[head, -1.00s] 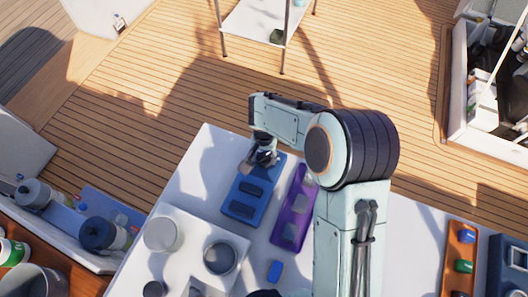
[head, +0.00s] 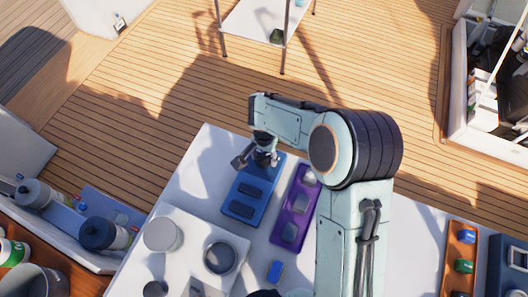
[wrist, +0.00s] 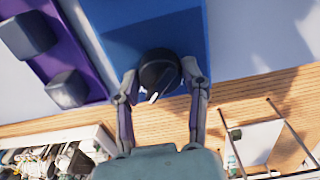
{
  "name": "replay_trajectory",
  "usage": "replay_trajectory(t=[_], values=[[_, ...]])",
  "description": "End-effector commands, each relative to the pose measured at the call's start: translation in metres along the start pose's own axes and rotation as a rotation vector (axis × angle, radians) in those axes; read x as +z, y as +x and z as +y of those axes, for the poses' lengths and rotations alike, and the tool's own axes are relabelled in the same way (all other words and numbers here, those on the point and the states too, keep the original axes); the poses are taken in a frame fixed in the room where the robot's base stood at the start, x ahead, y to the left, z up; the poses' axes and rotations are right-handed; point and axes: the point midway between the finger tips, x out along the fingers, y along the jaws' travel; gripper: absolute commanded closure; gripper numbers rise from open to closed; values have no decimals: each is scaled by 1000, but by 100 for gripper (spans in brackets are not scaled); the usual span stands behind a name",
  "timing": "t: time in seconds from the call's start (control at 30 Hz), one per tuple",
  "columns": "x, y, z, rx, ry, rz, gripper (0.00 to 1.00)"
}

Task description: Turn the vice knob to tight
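The vice knob (wrist: 158,70) is a dark round knob with a white pointer mark on the blue base (wrist: 130,28). In the wrist view the mark points down and slightly left. My gripper (wrist: 160,78) has one finger against each side of the knob and looks shut on it. In the head view my gripper (head: 262,158) is at the far end of the same blue base (head: 238,184) and hides the knob.
A purple tray (head: 283,230) with grey blocks lies right of the blue base; it also shows in the wrist view (wrist: 82,62). A white raised box (head: 185,240) with round containers stands at the near left. A small blue block (head: 275,271) lies nearby. The table's far edge is close.

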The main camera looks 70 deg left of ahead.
Motion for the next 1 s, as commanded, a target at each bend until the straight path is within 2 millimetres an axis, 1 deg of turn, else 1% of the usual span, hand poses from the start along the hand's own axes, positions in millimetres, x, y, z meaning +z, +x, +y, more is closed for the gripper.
replay_trajectory(t=[0.07, 0.33, 0.47, 0.57, 0.8, 0.9, 1.0], values=[[0, 0, 0, 0, 0, -1, 33], [0, -1, 0, 0, -1, 1, 33], [-1, -10, 0, -2, -1, 3, 33], [-1, -29, -1, -2, -1, 5, 33], [-1, -84, -1, -3, 0, 5, 33], [-1, -102, 0, -1, -1, 4, 33], [0, -114, 0, -1, -1, 2, 33]])
